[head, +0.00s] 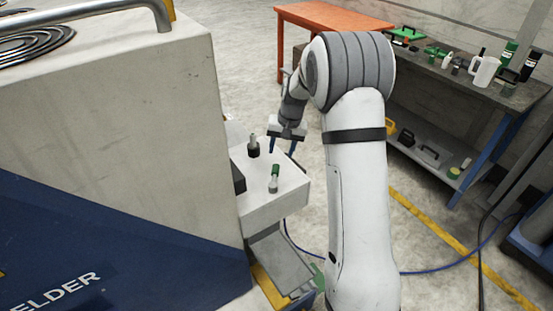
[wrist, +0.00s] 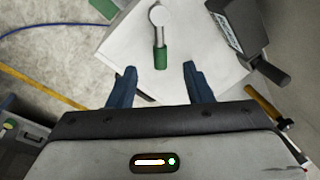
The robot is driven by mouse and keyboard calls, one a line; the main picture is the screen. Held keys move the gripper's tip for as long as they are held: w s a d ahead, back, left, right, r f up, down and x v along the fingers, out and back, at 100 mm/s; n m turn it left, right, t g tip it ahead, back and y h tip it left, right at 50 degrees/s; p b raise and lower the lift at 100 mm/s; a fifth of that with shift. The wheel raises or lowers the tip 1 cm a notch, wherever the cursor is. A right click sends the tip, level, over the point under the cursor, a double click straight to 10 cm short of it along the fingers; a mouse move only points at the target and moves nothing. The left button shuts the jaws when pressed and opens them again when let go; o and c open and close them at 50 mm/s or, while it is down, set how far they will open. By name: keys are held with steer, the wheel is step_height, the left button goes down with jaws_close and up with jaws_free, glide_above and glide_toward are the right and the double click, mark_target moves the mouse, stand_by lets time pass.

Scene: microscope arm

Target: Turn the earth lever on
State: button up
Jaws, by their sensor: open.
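A small lever with a green grip (head: 275,171) stands on top of a pale box (head: 290,190) beside the welder. In the wrist view the lever's green part (wrist: 161,58) and its silver shaft with a round end (wrist: 158,15) show just ahead of the fingertips. My gripper (head: 282,149) is open and empty, above the far side of the box. In the wrist view its two blue fingers (wrist: 159,72) point toward the lever, one on each side of its line. I see no contact. No label naming the earth lever is readable.
A dark upright part with a grey top (head: 253,147) stands on the box near the lever. A black handled part (wrist: 255,45) lies right in the wrist view. The large welder cabinet (head: 110,110) fills the left. A workbench (head: 465,85) stands back right.

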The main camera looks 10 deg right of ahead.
glide_above(276, 168)
steer(key=d, duration=0.2)
step_height(276, 168, down, 5)
steer(key=shift+m, duration=0.3)
steer(key=f, duration=0.2)
steer(key=a+f+p, duration=0.1)
steer(key=f, duration=0.2)
steer(key=a+f+p, duration=0.1)
steer(key=f, duration=0.2)
steer(key=shift+c, duration=0.3)
steer(key=shift+r, duration=0.1)
jaws_close()
